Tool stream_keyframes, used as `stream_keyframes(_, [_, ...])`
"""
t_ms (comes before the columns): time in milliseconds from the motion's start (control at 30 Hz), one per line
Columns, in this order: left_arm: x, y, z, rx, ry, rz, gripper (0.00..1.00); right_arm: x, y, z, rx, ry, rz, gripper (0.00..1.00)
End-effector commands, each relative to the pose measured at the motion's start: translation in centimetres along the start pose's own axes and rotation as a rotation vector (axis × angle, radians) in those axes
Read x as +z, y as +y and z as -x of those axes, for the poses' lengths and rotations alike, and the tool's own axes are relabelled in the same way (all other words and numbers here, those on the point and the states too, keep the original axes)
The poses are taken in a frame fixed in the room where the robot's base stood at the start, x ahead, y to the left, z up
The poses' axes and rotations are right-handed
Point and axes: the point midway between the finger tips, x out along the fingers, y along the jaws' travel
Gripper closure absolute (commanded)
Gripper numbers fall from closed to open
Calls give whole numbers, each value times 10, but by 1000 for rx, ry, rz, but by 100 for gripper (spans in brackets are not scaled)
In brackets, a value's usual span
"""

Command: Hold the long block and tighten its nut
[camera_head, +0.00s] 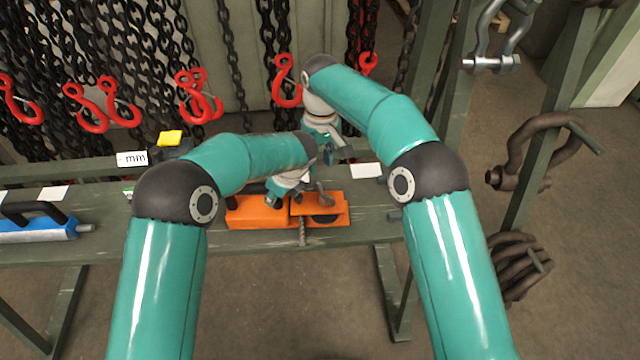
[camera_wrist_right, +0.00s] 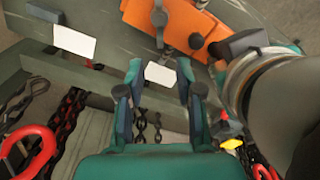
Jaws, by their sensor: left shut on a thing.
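The orange long block (camera_head: 258,216) lies on the bench, with an orange plate-like part (camera_head: 334,208) at its right.
Chains with red hooks (camera_head: 285,82) hang behind the bench (camera_head: 365,225). A blue tool (camera_head: 38,228) lies at the left. A yellow-topped item (camera_head: 170,138) and white labels (camera_head: 366,170) are near the back edge. Large shackles (camera_head: 545,140) hang at the right.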

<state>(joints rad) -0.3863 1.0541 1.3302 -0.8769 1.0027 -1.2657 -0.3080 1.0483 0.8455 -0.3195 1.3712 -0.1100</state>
Motion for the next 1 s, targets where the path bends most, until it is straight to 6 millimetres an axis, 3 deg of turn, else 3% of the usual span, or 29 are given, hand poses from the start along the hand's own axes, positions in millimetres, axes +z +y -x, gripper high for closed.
stream_keyframes(300, [-1, 1, -1, 3, 1, -3, 100, 1, 0, -61, -1, -2, -1, 65])
stream_keyframes(500, [-1, 1, -1, 2, 1, -3, 100, 0, 0, -86, -1, 1, 0, 65])
stream_keyframes(900, [-1, 0, -1, 2, 1, -3, 100, 0, 0, -95, -1, 2, 0, 65])
stream_keyframes(1000, [-1, 0, -1, 2, 1, -3, 100, 0, 0, -95, -1, 2, 0, 80])
